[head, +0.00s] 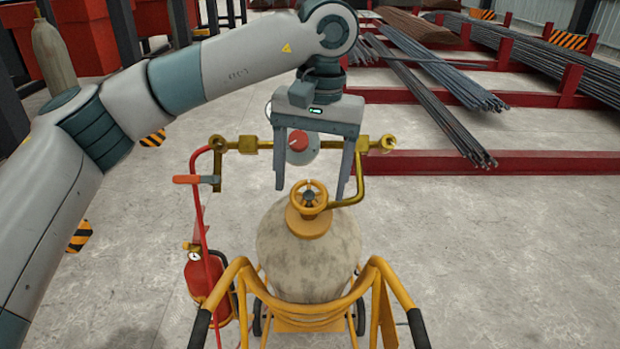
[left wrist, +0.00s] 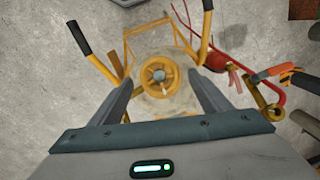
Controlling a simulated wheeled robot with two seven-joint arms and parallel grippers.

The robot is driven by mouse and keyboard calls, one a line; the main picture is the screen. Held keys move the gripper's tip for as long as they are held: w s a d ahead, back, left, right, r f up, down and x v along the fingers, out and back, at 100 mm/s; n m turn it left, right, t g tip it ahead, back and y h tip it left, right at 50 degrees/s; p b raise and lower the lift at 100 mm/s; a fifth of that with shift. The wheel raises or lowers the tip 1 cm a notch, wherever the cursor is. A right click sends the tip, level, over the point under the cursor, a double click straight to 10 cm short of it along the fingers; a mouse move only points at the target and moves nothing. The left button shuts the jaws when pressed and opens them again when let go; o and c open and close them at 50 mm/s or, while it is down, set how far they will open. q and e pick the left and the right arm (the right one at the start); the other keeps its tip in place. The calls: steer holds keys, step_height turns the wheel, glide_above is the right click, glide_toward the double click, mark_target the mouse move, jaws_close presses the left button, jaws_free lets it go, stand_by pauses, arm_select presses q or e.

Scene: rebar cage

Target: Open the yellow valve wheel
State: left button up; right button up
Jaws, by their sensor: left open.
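The yellow valve wheel (head: 309,197) sits on top of a pale, worn gas cylinder (head: 308,250) in the head view. In the left wrist view the wheel (left wrist: 158,76) lies between and beyond the two fingers. My left gripper (head: 310,194) is open, with its fingers pointing down behind and above the wheel, one on each side. It holds nothing, and I see no clear contact with the wheel. In the left wrist view the gripper (left wrist: 162,90) shows its fingers spread wide. My right gripper is not in view.
A yellow cart (head: 240,285) with black grips holds the cylinder. Brass pipes with a red knob (head: 298,141) run behind the wheel. A red hose (head: 199,215), an orange-handled lever (head: 195,179) and a red extinguisher (head: 203,275) stand left. Rebar racks (head: 500,162) lie behind.

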arm_select(q)
steer(key=shift+f, duration=0.7)
steer(key=c, duration=1.1)
steer(key=shift+o, duration=0.2)
